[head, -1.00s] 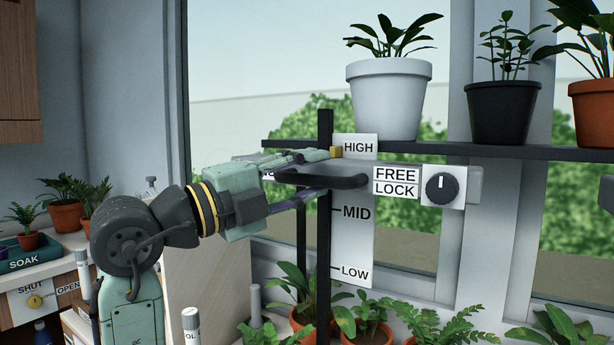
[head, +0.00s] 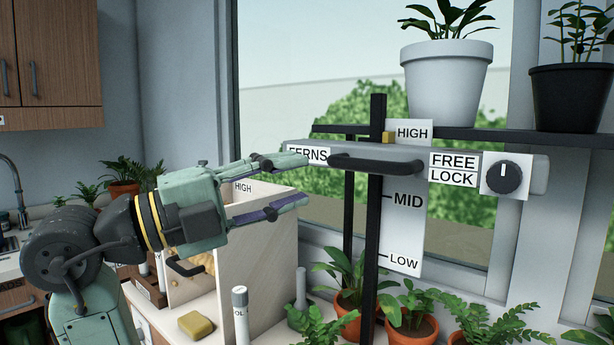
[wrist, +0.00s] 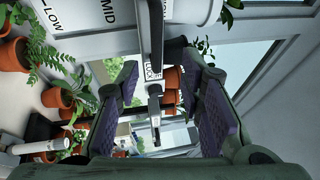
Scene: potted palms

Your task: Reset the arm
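My gripper (head: 302,180) is open and empty in the head view, its fingers pointing right. It is left of the dark handle (head: 375,164) on the grey lift bar (head: 405,155), with a gap between the fingertips and the handle. The bar carries a FERNS label (head: 307,155) and sits level just under the HIGH mark (head: 412,132) of the scale. The knob (head: 503,178) beside FREE/LOCK has its white mark upward. In the wrist view, the purple finger pads (wrist: 215,115) are spread wide, with nothing held between them.
A white pot (head: 446,85) and a black pot (head: 572,98) stand on the dark shelf. Potted ferns (head: 410,325) stand below the bar. A pale open box (head: 262,250), a yellow sponge (head: 196,324) and a labelled tube (head: 240,310) are below my gripper.

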